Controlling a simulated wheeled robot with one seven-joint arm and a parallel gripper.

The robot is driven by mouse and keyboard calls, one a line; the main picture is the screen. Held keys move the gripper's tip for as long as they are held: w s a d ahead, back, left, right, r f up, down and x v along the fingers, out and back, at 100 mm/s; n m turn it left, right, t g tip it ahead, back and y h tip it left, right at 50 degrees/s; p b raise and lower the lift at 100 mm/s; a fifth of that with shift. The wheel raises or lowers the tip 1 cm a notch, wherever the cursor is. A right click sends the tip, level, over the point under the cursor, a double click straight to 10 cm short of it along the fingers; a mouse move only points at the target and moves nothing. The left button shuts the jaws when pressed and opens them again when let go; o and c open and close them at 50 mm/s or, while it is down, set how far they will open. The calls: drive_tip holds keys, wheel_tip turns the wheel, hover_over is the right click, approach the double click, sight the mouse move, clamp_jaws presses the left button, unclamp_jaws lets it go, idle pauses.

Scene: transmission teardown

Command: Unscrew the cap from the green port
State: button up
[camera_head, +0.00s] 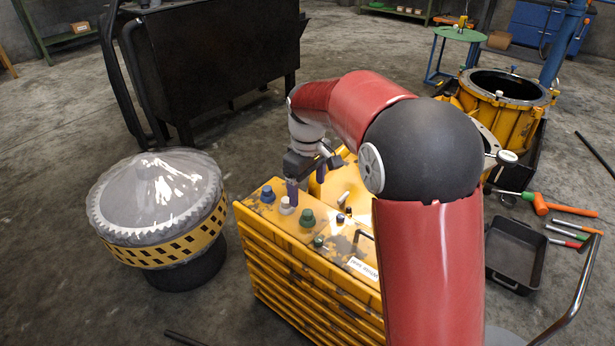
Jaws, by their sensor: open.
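A yellow ribbed housing (262,248) stands below my arm, with a row of capped ports on its top. A larger green cap (307,218) sits upright near the middle of the top. A smaller green piece (318,240) sits just in front of it. I cannot tell which of these marks the green port. My gripper (307,181) is open above the back of the housing, behind the larger green cap and apart from it. One finger hangs close behind a white cap (286,205); whether they touch is unclear.
A blue cap (267,194) and small dark fittings (341,218) share the top. My red arm hides the housing's right side. A domed drum (158,210) stands left. A black tray (516,252) and tools (570,210) lie right.

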sight(308, 211)
wheel_tip(308, 211, down, 8)
drive_tip(key=b, duration=0.4)
drive_tip(key=shift+c, duration=0.4)
clamp_jaws()
drive_tip(key=shift+r, duration=0.2)
drive_tip(key=shift+r+p, duration=1.55)
drive_tip(key=shift+r, duration=0.35)
